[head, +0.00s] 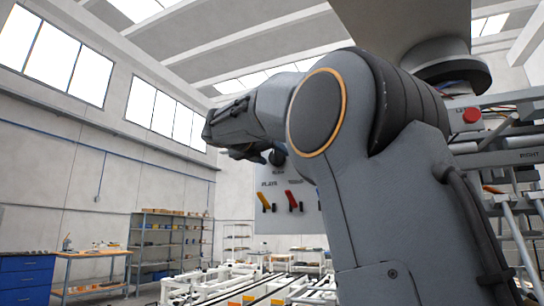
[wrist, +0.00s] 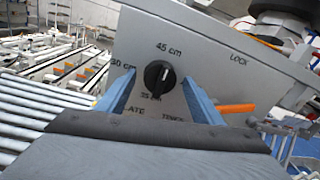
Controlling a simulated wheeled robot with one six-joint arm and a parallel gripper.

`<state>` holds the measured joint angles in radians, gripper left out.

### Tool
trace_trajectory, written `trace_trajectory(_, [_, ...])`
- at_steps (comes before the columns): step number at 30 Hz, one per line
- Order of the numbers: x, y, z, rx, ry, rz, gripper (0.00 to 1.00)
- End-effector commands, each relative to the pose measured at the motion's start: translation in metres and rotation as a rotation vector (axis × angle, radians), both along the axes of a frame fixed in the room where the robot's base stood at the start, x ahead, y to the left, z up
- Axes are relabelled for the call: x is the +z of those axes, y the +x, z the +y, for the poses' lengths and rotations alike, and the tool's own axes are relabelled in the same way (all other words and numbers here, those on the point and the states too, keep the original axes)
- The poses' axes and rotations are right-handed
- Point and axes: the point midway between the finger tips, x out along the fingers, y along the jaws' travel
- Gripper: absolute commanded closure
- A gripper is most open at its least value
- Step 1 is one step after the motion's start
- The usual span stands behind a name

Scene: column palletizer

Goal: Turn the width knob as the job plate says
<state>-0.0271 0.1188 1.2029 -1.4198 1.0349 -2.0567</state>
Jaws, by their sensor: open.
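The width knob (wrist: 159,78) is black and round, on a grey panel (wrist: 215,62) in the wrist view. A pale mark on it points toward the upper right, near the "45 cm" label above it. "30 cm" is at its left; a label below it is partly hidden. My gripper (wrist: 158,80) is open, with one blue finger on each side of the knob. I cannot tell if they touch it. In the head view the panel (head: 285,215) is partly behind my arm. I cannot make out a job plate in either view.
An orange lever (wrist: 236,108) sticks out right of the knob. In the head view, a yellow lever (head: 264,200) and a red lever (head: 291,199) are on the panel. A red button (head: 471,115) is at right. Conveyor rollers (wrist: 35,110) run at the left of the wrist view.

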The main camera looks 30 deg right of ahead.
Motion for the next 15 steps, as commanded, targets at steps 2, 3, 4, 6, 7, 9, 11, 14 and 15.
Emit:
trace_trajectory(2, [-0.0001,-0.0001,0.0002,0.0,0.0,0.0,0.43])
trace_trajectory(3, [-0.0001,-0.0001,0.0002,0.0,0.0,0.0,0.5])
trace_trajectory(4, [-0.0001,-0.0001,0.0003,0.0,0.0,0.0,0.55])
trace_trajectory(6, [-0.0001,-0.0001,0.0003,0.0,0.0,0.0,0.67])
trace_trajectory(7, [-0.0001,-0.0002,0.0002,0.0,0.0,0.0,0.72])
trace_trajectory(9, [-0.0001,-0.0002,0.0004,0.0,0.0,0.0,0.81])
trace_trajectory(11, [-0.0002,-0.0003,0.0003,0.0,0.001,-0.001,0.81])
trace_trajectory(14, [-0.0001,-0.0002,0.0003,0.0,0.005,-0.005,0.81])
trace_trajectory(15, [0.0,-0.0003,0.0004,0.0,0.008,-0.01,0.81])
